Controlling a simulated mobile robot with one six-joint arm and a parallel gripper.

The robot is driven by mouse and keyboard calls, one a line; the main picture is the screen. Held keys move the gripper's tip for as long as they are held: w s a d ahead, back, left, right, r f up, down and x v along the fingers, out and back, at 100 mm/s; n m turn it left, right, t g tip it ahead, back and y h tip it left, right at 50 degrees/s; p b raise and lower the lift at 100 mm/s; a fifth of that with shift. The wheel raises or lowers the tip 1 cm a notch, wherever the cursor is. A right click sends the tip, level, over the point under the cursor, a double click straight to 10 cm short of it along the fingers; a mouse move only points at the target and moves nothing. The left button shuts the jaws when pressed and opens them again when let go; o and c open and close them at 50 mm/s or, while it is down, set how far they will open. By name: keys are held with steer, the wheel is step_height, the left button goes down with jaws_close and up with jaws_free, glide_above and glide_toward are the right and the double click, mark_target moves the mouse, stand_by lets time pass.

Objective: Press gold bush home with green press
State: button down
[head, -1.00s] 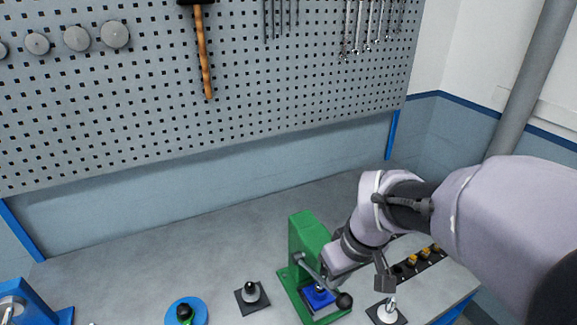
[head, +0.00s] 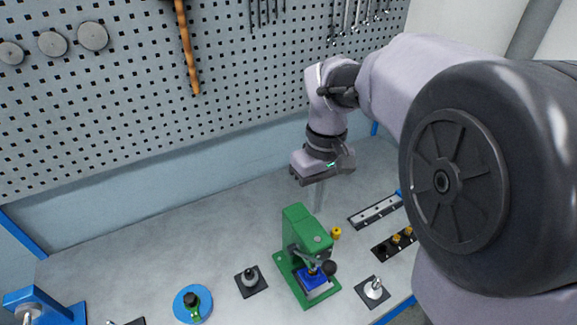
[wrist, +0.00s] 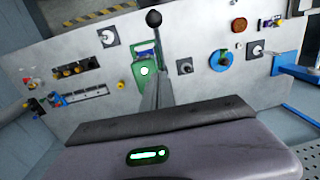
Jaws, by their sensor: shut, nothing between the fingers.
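The green press (head: 298,232) stands on the bench, with a blue block (head: 315,279) in its base and a lever ending in a black knob (head: 329,268). A small gold piece shows between the press head and the blue block; how deep it sits I cannot tell. Another gold bush (head: 336,233) stands on the bench just right of the press. My gripper (head: 318,206) is shut and empty, pointing down behind the press, apart from the lever. In the wrist view my fingers (wrist: 158,92) partly cover the green press (wrist: 147,70).
A black rack (head: 382,250) with gold bushes and a grey rail (head: 374,212) lie to the right. A silver part on a black plate (head: 373,288) stands right of the press. A grey-topped part (head: 250,278) and blue disc (head: 192,304) stand left.

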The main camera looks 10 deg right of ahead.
steer(key=s+d+f, duration=0.1)
steer(key=s+f, duration=0.2)
steer(key=b, duration=0.2)
glide_above(309, 258)
steer(key=w+d, duration=0.1)
step_height(309, 258, down, 6)
steer(key=s, duration=0.1)
steer(key=s+f, duration=0.1)
steer(key=s, duration=0.1)
steer(key=shift+s+d+f, duration=0.1)
steer(key=shift+d+f, duration=0.25)
steer(key=shift+d, duration=0.05)
steer(key=shift+w+a+f, duration=0.1)
steer(key=shift+w+f, duration=0.1)
steer(key=shift+w, duration=0.05)
steer(key=shift+s, duration=0.15)
